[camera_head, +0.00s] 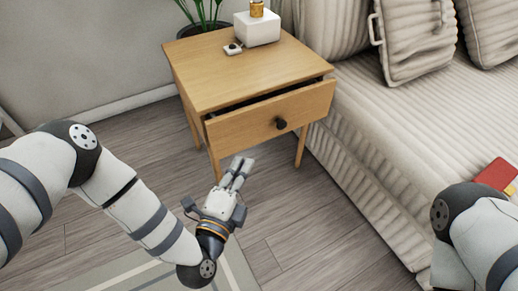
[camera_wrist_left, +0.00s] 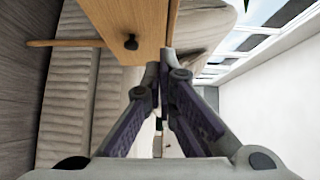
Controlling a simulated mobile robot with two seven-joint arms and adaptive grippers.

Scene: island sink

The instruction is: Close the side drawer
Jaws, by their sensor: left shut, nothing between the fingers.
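The side drawer (camera_head: 255,122) is the front of a light wooden side table (camera_head: 240,69). It stands partly open, with a dark gap behind its upper edge. Its round dark knob (camera_head: 281,124) is in the middle of the front. My left gripper (camera_head: 241,166) is shut and empty, below and in front of the drawer's left part in the head view. In the left wrist view, the drawer front (camera_wrist_left: 127,28) and knob (camera_wrist_left: 130,42) appear turned sideways, just beyond the fingertips (camera_wrist_left: 166,62). I cannot tell whether the fingers touch the drawer. My right gripper is not in view.
A beige sofa (camera_head: 365,150) stands right beside the table, with a red item (camera_head: 495,174) on it. A white box (camera_head: 257,28) and a small white item (camera_head: 232,49) sit on the tabletop. A potted plant (camera_head: 203,20) is behind.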

